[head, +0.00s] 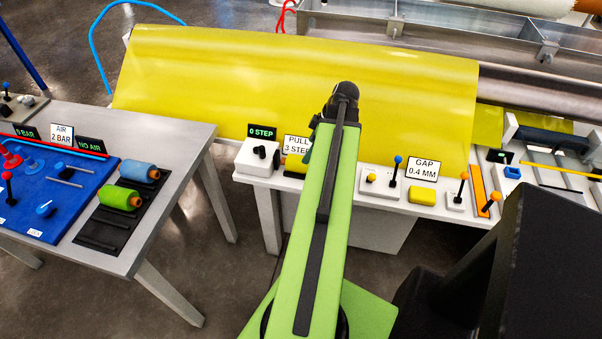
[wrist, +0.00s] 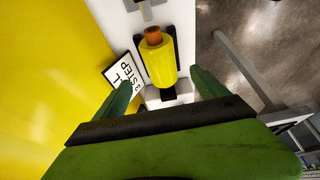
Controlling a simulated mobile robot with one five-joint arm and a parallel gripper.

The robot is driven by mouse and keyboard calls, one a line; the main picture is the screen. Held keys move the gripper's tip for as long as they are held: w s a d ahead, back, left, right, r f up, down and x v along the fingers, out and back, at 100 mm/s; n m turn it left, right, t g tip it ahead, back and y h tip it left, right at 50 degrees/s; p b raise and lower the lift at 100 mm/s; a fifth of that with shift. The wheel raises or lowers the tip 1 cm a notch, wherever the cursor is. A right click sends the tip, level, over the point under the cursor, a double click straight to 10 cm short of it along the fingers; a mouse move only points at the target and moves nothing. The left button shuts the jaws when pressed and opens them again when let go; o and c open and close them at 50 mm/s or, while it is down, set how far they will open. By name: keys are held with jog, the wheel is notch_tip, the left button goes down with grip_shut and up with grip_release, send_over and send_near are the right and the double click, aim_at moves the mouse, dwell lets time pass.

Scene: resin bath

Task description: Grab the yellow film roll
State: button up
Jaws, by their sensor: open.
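The yellow film roll (wrist: 160,62) shows in the wrist view, with an orange-brown core end, on a black holder on a white surface. In the head view only part of the yellow roll (head: 294,164) shows, beside the "PULL 3 STEP" sign (head: 297,145); my arm hides the rest. My gripper (wrist: 158,85) is open, its two green fingers apart. The roll lies ahead of the fingers, in line with the gap between them. Its near end is close to the fingertip line; I cannot tell the exact distance. Nothing is held.
A wide yellow sheet (head: 290,70) stands behind the white bench (head: 340,195). Levers and a "GAP 0.4 MM" sign (head: 424,169) are right of my arm. The left table (head: 165,135) holds a blue roll (head: 139,170), a green roll (head: 120,197) and a blue panel.

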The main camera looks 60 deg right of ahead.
aim_at(301, 164)
jog(key=b+x, duration=0.1)
jog(key=x, duration=0.1)
jog(key=shift+f, duration=0.45)
jog(key=shift+w+f, duration=0.15)
jog(key=b+x, duration=0.5)
jog(key=shift+a+f, duration=0.1)
jog(key=shift+c, duration=0.2)
jog(key=shift+r, duration=0.2)
jog(key=c, duration=1.8)
jog(key=shift+o, duration=0.2)
